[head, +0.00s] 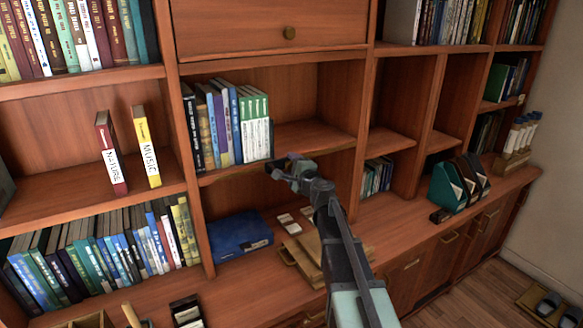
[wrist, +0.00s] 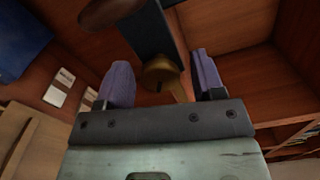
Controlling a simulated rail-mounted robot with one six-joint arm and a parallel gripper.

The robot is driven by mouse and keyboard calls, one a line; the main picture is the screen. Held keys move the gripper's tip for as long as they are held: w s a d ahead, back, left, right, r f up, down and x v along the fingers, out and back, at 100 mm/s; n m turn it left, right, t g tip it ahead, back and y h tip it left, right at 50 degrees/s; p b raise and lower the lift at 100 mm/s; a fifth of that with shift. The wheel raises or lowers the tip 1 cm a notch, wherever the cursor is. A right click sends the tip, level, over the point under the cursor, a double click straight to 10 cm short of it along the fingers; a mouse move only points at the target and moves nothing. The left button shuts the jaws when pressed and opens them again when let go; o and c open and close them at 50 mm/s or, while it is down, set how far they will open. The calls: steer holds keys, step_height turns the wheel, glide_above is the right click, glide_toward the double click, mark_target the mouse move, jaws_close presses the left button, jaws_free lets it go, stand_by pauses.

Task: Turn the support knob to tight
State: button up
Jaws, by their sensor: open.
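In the wrist view a brass support knob (wrist: 158,74), with a tapered part reaching down to the right, sits beside a dark flat bracket (wrist: 150,35). My gripper (wrist: 161,62) is open, with one purple-padded finger left of the knob and one right of it. A gap shows on both sides, so I see no clear contact. In the head view my gripper (head: 284,166) is at the front edge of the middle shelf (head: 312,141), just right of the row of books. The knob is too hidden there to make out, and I cannot read its setting.
Books (head: 232,125) stand on the middle shelf close left of my gripper. Below are a blue box (head: 240,236), small white cards (head: 288,220) and a wooden tray (head: 304,250). A drawer (head: 262,25) is above. The shelf right of the books is clear.

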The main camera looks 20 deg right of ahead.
steer(key=s+d, duration=0.1)
steer(key=s, duration=0.9)
steer(key=shift+s+d, duration=0.25)
steer(key=shift+d, duration=0.1)
steer(key=s+a+f+n+g+h, duration=0.1)
steer(key=s+a+f+n+g, duration=0.6)
steer(key=s, duration=0.4)
steer(key=s+a+f+n+g+h, duration=0.1)
steer(key=s+a+f+n+g, duration=0.6)
steer(key=s+f+n+g, duration=0.3)
steer(key=shift+s+a+n+g+h, duration=0.4)
steer(key=shift+s+n, duration=0.35)
steer(key=shift+n, duration=0.15)
